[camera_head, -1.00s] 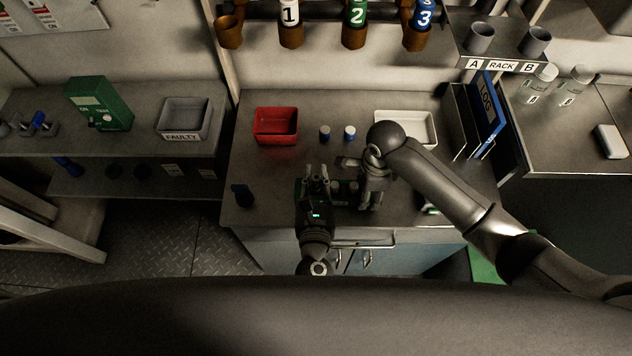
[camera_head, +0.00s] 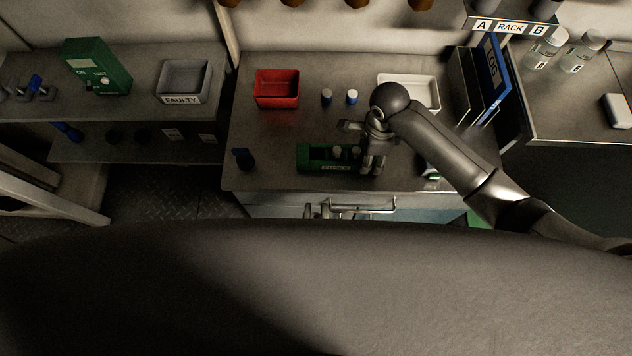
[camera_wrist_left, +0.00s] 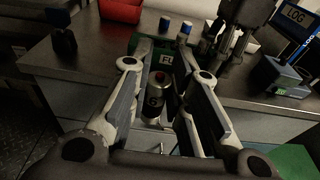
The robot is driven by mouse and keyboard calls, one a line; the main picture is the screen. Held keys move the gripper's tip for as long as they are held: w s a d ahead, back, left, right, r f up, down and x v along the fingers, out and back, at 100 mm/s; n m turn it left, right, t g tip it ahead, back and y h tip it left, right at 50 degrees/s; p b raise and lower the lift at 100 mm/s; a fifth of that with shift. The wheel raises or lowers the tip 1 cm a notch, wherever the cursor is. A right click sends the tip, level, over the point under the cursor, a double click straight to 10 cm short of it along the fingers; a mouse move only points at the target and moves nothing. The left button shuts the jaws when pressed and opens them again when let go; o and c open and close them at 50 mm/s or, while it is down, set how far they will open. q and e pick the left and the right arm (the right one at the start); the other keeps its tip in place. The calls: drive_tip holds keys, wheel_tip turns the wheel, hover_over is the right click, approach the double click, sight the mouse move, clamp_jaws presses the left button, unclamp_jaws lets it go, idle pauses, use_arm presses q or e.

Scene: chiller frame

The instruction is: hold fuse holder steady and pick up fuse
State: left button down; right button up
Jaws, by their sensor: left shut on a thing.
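The green fuse holder (camera_head: 312,165) lies near the bench's front edge, with small cylinders standing in it; its green side also shows in the left wrist view (camera_wrist_left: 136,42). My left gripper (camera_wrist_left: 160,98) is shut on a fuse (camera_wrist_left: 157,88), a metal cylinder with a red spot on top and a dark label. In the head view only bits of it show (camera_head: 320,211), in front of the bench edge. My right gripper (camera_head: 373,160) points down at the holder's right end; its fingers are too dark to read. It also shows in the left wrist view (camera_wrist_left: 228,40).
Two blue-and-white cylinders (camera_head: 327,97) (camera_head: 352,97) stand behind the holder. A red bin (camera_head: 277,101) is back left, a white tray (camera_head: 425,80) back right. A dark blue-topped object (camera_head: 243,158) stands at the left edge. A grey FAULTY bin (camera_head: 184,99) is on the left shelf.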

drive_tip(key=shift+d, duration=0.1)
drive_tip(key=o, duration=1.2)
wheel_tip(320, 180, up, 12)
